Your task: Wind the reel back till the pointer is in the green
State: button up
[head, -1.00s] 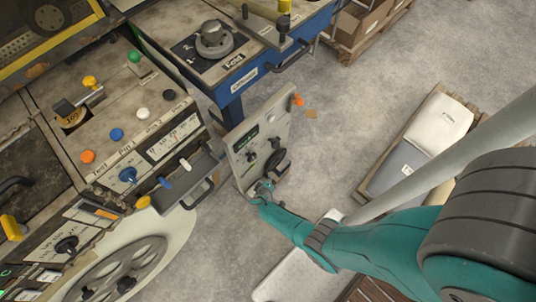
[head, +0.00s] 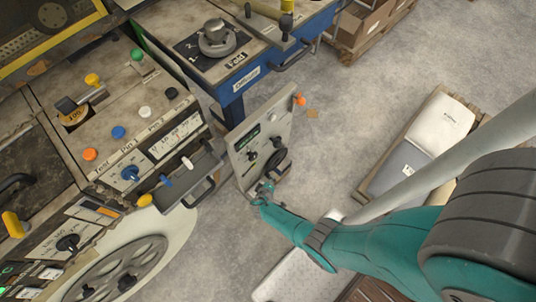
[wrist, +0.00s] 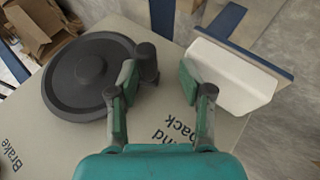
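A dark round handwheel (wrist: 85,75) with an upright crank knob (wrist: 147,60) sits on a grey panel marked "Wind back". It also shows in the head view (head: 277,163). My gripper (wrist: 158,75) is open at the panel. The knob stands between its fingers, nearer the left one; I cannot tell whether they touch. In the head view my gripper (head: 264,189) is at the panel's lower edge. A large grey reel (head: 98,277) with holes is at the lower left. A small green display (head: 250,137) is on the panel; no pointer in a green zone can be made out.
The main console (head: 120,105) with coloured knobs stands left of the panel. A blue-framed table (head: 265,60) is behind it. A pallet with a white sack (head: 440,122) lies at the right. Concrete floor is clear between panel and pallet.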

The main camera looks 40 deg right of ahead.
jog(key=shift+w+d+r, duration=0.1)
jog(key=shift+w, duration=0.05)
dwell(0.3)
jog(key=shift+r, duration=0.1)
